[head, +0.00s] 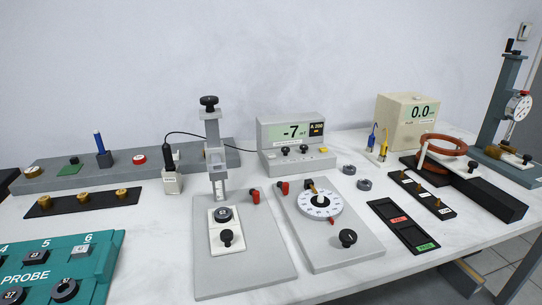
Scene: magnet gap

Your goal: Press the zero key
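A grey meter (290,142) stands at the back middle, its green display (291,131) reading -7. A label beside the display seems to read A 200. On the meter's front ledge are two black knobs (304,149) and a small yellow key (323,149) at the right end. No key marking is legible, so I cannot tell for sure which one is the zero key. A second, beige meter (407,121) at the back right reads 0.0; no key is clear on it. Neither of my grippers is in view.
In front of the meter are a grey stand (212,143) and a plate with a white dial (320,204). A probe (171,178) stands left of the meter, its cable running to it. A teal probe tray (94,262) is front left, a black two-slot tray (404,226) right.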

